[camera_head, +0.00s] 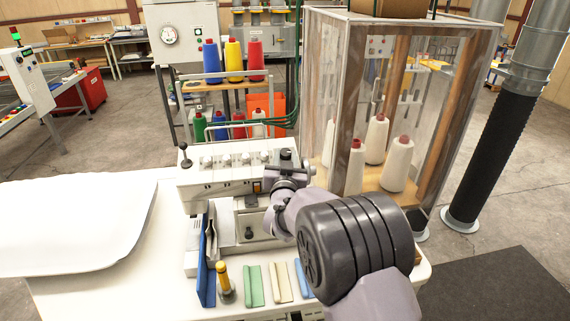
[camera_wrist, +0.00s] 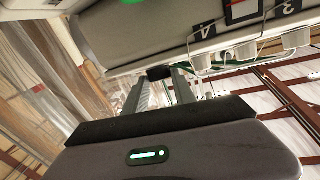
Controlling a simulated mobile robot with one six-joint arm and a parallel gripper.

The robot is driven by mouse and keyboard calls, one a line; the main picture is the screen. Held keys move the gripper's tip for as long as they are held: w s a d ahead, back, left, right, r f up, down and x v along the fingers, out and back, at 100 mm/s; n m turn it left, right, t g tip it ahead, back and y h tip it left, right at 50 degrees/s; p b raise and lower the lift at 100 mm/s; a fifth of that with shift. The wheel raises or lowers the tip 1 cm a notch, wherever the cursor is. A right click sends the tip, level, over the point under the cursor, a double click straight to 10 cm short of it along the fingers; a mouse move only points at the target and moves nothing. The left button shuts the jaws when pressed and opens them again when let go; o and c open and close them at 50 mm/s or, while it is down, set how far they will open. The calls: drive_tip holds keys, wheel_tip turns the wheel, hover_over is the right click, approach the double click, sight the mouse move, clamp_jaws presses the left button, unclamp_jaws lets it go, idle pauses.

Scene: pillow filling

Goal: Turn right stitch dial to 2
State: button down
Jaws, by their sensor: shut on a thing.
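The white sewing machine (camera_head: 222,183) stands on the table with a row of small knobs along its top. A dark knob (camera_head: 287,154) sits at the right end of that row. My gripper (camera_head: 289,168) is at this right end, and its wrist hides part of the machine. In the wrist view the two fingers of my gripper (camera_wrist: 160,80) close on a small black knob (camera_wrist: 159,73), which I take to be the right stitch dial. Its pointer and scale are not readable. The machine's panel (camera_wrist: 150,35) fills the upper part, with the digits 4 and 3 visible.
White fabric (camera_head: 75,220) covers the table's left side. A blue holder (camera_head: 206,270), a yellow-handled tool (camera_head: 224,280) and coloured strips (camera_head: 253,285) lie in front of the machine. A clear cabinet (camera_head: 330,100) with thread cones stands close behind at the right.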

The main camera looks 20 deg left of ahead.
drive_tip(key=shift+n+y, duration=0.3)
drive_tip(key=shift+y, duration=0.1)
drive_tip(key=c, duration=1)
unclamp_jaws()
drive_tip(key=shift+c, duration=0.2)
drive_tip(key=b+v, duration=0.1)
drive_tip(key=v, duration=1.6)
drive_tip(key=shift+s, duration=0.25)
drive_tip(key=shift+d+r, duration=0.1)
